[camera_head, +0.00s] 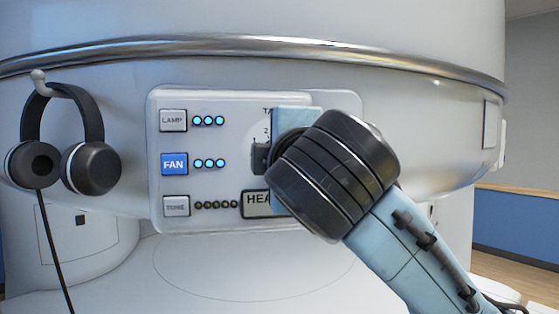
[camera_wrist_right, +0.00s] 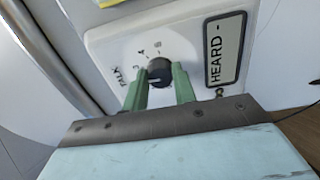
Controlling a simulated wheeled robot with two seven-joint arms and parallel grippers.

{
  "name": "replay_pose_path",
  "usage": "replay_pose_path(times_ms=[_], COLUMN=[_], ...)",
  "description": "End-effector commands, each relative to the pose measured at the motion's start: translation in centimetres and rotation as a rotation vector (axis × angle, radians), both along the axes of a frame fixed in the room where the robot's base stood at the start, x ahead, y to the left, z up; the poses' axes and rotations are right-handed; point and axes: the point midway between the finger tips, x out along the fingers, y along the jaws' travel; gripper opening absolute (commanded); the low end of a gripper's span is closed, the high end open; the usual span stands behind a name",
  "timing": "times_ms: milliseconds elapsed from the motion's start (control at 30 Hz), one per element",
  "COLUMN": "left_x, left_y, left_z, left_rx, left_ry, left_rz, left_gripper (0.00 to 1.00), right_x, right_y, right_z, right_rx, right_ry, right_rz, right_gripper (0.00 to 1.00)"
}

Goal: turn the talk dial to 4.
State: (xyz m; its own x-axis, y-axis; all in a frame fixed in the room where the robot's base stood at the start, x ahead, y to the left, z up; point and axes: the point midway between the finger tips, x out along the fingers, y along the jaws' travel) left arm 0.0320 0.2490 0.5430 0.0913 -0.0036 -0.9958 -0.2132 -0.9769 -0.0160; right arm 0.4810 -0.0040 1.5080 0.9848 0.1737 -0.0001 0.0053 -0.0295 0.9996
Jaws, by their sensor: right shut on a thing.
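The talk dial (camera_wrist_right: 160,70) is a dark round knob on the white panel (camera_head: 235,101). The right wrist view shows it between the two green fingers of my right gripper (camera_wrist_right: 159,80), which is shut on it. A pale mark shows on the knob, but I cannot tell which number it points to. Printed numbers, including a 4, curve around the dial beside the word TALK. In the head view, my right gripper (camera_head: 277,157) and wrist cover most of the dial and its scale; only a dark edge and small numbers show. My left gripper is not in view.
Left of the dial are the LAMP (camera_head: 173,120), blue FAN (camera_head: 174,164) and TONE (camera_head: 176,206) buttons with indicator lights. The HEARD display (camera_wrist_right: 225,47) sits close to the dial, partly covered in the head view. Black headphones (camera_head: 92,168) hang on a hook at left.

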Motion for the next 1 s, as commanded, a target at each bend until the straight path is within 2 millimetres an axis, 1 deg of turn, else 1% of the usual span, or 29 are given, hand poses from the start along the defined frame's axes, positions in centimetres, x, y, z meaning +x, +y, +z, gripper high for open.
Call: replay_pose_path(times_ms=[33,300,700,1000], left_x=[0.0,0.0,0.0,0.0], left_y=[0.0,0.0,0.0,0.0], left_z=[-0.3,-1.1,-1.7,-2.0], left_rx=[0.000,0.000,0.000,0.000], left_ry=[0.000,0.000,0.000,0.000], left_rz=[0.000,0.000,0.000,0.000], left_gripper=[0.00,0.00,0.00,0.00], right_x=[0.0,0.0,0.0,0.0], right_y=[0.0,0.0,0.1,0.2], right_z=[-0.2,-0.3,-0.3,-0.4], right_rx=[0.047,0.300,0.665,0.874], right_ry=[0.010,0.055,0.120,0.158], right_rz=[0.000,0.000,0.000,-0.001], right_gripper=[0.04,0.04,0.04,0.04])
